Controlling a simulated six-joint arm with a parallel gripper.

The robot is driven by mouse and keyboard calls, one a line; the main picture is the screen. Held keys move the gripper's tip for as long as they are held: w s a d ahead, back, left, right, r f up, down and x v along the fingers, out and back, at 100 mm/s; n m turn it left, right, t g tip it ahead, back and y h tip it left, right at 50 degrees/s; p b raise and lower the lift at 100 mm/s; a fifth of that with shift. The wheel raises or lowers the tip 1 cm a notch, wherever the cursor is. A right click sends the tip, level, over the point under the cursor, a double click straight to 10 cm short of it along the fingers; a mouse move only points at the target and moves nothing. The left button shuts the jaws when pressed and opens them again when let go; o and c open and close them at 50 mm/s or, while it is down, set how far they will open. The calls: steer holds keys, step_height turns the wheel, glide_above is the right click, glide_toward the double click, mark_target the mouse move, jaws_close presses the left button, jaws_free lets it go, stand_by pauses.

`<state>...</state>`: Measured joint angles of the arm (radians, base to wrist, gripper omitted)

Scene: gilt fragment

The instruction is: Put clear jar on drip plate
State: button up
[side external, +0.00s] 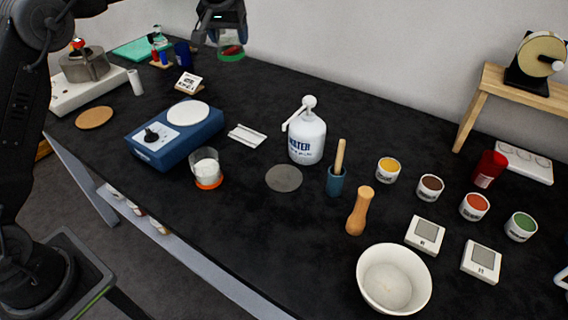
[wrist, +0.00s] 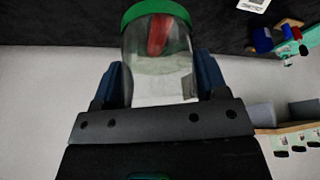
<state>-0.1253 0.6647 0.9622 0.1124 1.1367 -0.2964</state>
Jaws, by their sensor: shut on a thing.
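The clear jar (wrist: 158,72) has a green band at one end and something red inside. My gripper (wrist: 160,80) is shut on its sides; the blue fingers flank the glass in the wrist view. In the side view my gripper (side external: 226,36) holds the jar (side external: 231,51) above the back of the table, its green end downward. No plate is labelled as the drip plate. A flat grey disc (side external: 284,178) lies bare at mid-table, and I cannot tell whether it is the drip plate.
The black table (side external: 300,235) holds a blue device (side external: 172,137) with a white round top, a glass beaker (side external: 206,169), a white water bottle (side external: 307,138), a pestle in a blue cup (side external: 336,180), a wooden pestle (side external: 360,211), a white bowl (side external: 394,279) and several paint pots.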

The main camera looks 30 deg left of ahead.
steer(key=s+d, duration=0.5)
steer(key=d, duration=0.6)
steer(key=s+d, duration=0.6)
steer(key=d, duration=0.5)
steer(key=s+d, duration=1.1)
steer(key=s, duration=0.5)
steer(key=f, duration=1.2)
steer(key=s+f, duration=0.1)
steer(key=f, duration=0.5)
steer(key=shift+d+f, duration=0.1)
steer(key=shift+d, duration=0.1)
steer(key=shift+w+a+f, duration=0.1)
steer(key=shift+w+f, duration=0.1)
steer(key=shift+f, duration=0.1)
steer(key=w+a, duration=0.2)
steer(key=w, duration=0.3)
steer(key=w+a, duration=0.2)
steer(key=w, duration=0.3)
steer(key=w+a, duration=0.2)
steer(key=w, duration=0.4)
steer(key=shift+a, duration=0.25)
steer(key=shift+w+a+f, duration=0.15)
steer(key=shift+w+f, duration=0.05)
steer(key=shift+f, duration=0.6)
steer(key=shift+f, duration=0.2)
